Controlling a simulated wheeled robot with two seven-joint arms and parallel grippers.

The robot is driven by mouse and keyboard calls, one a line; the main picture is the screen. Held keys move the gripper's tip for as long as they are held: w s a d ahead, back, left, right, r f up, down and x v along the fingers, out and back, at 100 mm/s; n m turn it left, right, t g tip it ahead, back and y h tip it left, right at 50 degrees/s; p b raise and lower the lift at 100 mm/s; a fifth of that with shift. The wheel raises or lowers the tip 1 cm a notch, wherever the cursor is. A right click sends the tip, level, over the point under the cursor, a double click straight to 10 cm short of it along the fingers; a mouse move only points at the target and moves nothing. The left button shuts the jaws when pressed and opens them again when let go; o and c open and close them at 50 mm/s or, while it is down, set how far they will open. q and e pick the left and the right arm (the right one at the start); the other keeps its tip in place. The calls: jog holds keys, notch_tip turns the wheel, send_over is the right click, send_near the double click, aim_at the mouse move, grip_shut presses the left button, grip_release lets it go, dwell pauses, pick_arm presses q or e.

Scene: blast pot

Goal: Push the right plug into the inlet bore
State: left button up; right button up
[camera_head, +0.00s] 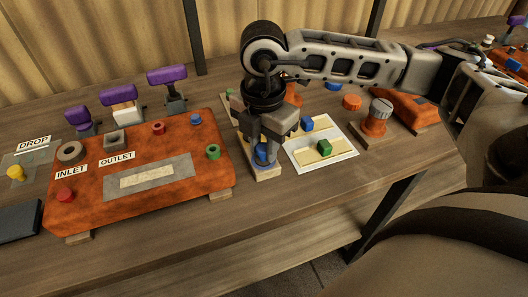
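The orange panel (85,204) lies on the bench at the left. A grey ring (71,152) stands near its INLET label (71,172), and a grey square fitting (114,138) near its OUTLET label (117,158). My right gripper (264,150) points down right of the panel, with its fingers around a blue piece (262,156) on a small wooden block (266,174). The fingers hide much of this piece, and I cannot tell whether they touch it. I cannot tell which piece is the right plug. My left gripper is out of view.
Red, blue and green rings sit on the panel. Purple-handled clamps (166,77) stand behind it. A white and yellow sheet (345,152) with a green block (324,146) lies right of my gripper. A DROP plate (34,146) is at far left.

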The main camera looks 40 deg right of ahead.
aim_at(264, 147)
jog(key=shift+r+p, duration=1.7)
jog(key=shift+r, duration=0.8)
